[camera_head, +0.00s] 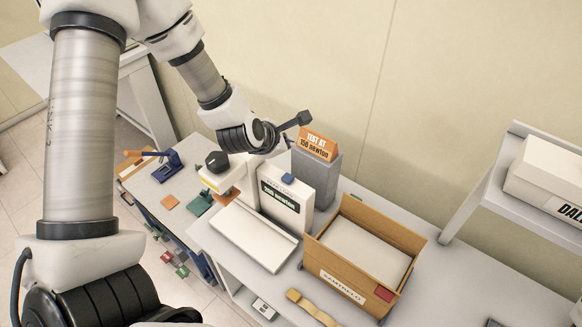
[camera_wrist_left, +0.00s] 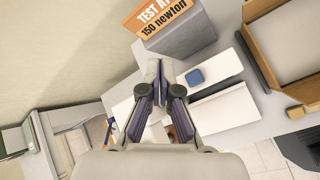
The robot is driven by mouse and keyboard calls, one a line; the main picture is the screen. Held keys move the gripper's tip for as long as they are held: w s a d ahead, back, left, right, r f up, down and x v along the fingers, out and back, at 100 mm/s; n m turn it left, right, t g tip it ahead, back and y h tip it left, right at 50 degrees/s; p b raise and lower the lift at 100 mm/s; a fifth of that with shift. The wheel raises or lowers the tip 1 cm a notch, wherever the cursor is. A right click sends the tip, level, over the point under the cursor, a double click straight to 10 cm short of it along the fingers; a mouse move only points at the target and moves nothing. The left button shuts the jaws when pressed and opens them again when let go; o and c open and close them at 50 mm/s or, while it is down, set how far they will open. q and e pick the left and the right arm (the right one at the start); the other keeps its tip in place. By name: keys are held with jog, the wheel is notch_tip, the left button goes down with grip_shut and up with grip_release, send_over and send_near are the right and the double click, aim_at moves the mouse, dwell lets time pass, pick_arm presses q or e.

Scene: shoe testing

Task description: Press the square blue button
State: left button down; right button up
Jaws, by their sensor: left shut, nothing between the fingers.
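The square blue button (camera_head: 287,179) sits on top of the white tester (camera_head: 284,205) with the "newton" label. The blue button (camera_wrist_left: 195,77) shows unobstructed in the left wrist view, just right of the fingertips. My left gripper (camera_head: 268,146) is above the tester, to the upper left of the button in the head view. Its fingers are largely hidden by its own wrist there. In the left wrist view my left gripper (camera_wrist_left: 157,80) is shut and empty. Its tips appear apart from the button, though the height gap is hard to judge. My right gripper is not in view.
A grey block (camera_head: 318,175) with an orange "TEST AT 150 newton" sign (camera_head: 318,144) stands behind the tester. An open cardboard box (camera_head: 322,257) is to its right. A shelf (camera_head: 490,195) rises at far right. A black knob (camera_head: 217,160) is left of the gripper.

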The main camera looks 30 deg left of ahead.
aim_at(287, 179)
pick_arm(q)
notch_tip(287, 179, down, 8)
jog(key=b, duration=0.5)
jog(key=shift+s+f+b, duration=0.1)
jog(key=shift+f+b, duration=0.1)
jog(key=shift+b, duration=0.15)
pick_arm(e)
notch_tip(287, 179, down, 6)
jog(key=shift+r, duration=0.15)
pick_arm(q)
jog(key=shift+f+b, duration=0.35)
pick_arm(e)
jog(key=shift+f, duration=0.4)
pick_arm(q)
jog(key=shift+f+b, duration=0.35)
jog(key=shift+b, duration=0.2)
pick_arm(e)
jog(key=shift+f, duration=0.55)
